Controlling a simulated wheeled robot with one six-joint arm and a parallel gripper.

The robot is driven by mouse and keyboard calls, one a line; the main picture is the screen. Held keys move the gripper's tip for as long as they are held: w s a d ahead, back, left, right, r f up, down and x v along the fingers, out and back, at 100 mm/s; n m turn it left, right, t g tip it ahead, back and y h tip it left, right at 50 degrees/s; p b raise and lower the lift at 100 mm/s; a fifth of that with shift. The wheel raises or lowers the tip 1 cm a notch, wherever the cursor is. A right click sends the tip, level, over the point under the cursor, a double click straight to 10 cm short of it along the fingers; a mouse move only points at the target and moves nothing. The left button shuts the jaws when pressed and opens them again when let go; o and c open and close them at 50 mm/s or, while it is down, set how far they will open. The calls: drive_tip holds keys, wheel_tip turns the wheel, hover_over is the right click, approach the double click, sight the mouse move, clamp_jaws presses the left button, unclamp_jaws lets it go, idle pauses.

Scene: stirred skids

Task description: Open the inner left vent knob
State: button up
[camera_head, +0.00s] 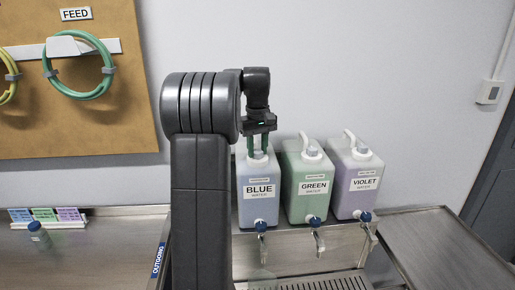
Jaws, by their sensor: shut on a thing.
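Three jerrycans stand side by side on a metal shelf: the blue-water one (258,208), the green-water one (303,205) and the violet-water one (358,198). My gripper (258,152) points down at the top of the blue-water jerrycan, with its two fingers shut around the small vent knob there. The knob is mostly hidden between the fingers. The green jerrycan's knob (312,151) and the violet jerrycan's knob (362,150) show as pale caps on top. My arm hides what lies left of the blue jerrycan.
Taps with blue knobs (315,222) hang at the jerrycans' front, above a slotted drain grate (320,283). A small bottle (39,235) stands on the left bench near coloured cards (45,215). A metal side table (440,250) at right is bare.

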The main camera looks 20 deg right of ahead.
drive_tip(key=shift+r, duration=0.1)
idle(0.3)
drive_tip(key=o, duration=1)
wheel_tip(320, 180, up, 14)
drive_tip(key=shift+f, duration=0.15)
